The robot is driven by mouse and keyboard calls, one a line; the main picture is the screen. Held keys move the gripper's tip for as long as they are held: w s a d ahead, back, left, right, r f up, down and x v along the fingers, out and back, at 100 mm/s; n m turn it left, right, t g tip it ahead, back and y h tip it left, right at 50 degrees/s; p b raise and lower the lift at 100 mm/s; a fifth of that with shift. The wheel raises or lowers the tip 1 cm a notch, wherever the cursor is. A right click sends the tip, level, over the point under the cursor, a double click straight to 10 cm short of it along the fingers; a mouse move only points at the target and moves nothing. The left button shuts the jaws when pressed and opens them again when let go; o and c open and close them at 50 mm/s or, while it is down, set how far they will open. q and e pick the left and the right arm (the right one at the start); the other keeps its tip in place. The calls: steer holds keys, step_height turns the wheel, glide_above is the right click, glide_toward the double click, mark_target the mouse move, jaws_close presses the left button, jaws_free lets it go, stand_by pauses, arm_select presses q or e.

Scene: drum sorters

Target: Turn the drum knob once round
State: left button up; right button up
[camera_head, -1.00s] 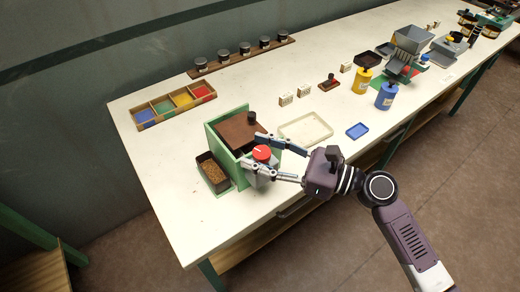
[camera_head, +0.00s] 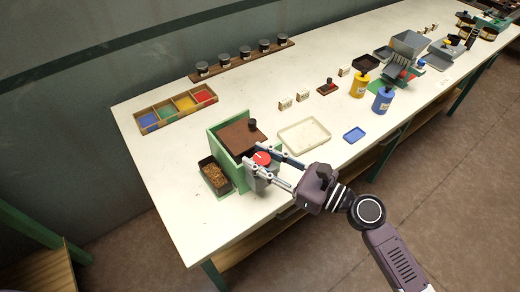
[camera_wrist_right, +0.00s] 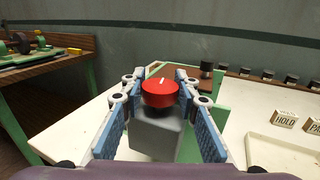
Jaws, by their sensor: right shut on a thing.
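The drum knob (camera_head: 262,158) is a red disc with a white mark, on top of a grey block (camera_head: 259,180) at the front of the green-walled drum box (camera_head: 227,143). In the right wrist view the red knob (camera_wrist_right: 160,95) sits above the grey block (camera_wrist_right: 156,136), its white mark pointing roughly away from me. My right gripper (camera_head: 256,156) is shut on the knob, one finger on each side. The fingers also show in the right wrist view (camera_wrist_right: 160,76). My left gripper is not in view.
A dark tray of brown material (camera_head: 214,176) stands left of the drum box. A compartment tray with coloured sections (camera_head: 177,109) is behind. The front left of the table is clear.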

steer(key=m+t+h+p, duration=0.2)
steer(key=t+p, duration=0.1)
steer(key=shift+r+m+h, duration=0.3)
steer(key=shift+m+h, duration=0.1)
steer(key=shift+f+m+t+h+p, duration=0.15)
steer(key=shift+m+t+h+p, duration=0.5)
steer(key=shift+m+t+h, duration=0.3)
steer(key=shift+f+m+t+h, duration=0.15)
steer(key=shift+m+t+h, duration=0.6)
steer(key=shift+h, duration=0.5)
steer(key=m+t+h, duration=0.1)
steer(key=h, duration=0.1)
steer(key=shift+m+h+b, duration=0.3)
steer(key=shift+m, duration=0.1)
steer(key=shift+d+m+h, duration=0.1)
steer(key=shift+m+h, duration=0.3)
steer(key=shift+h, duration=0.2)
steer(key=shift+w+h, duration=0.1)
steer(key=shift+h, duration=0.2)
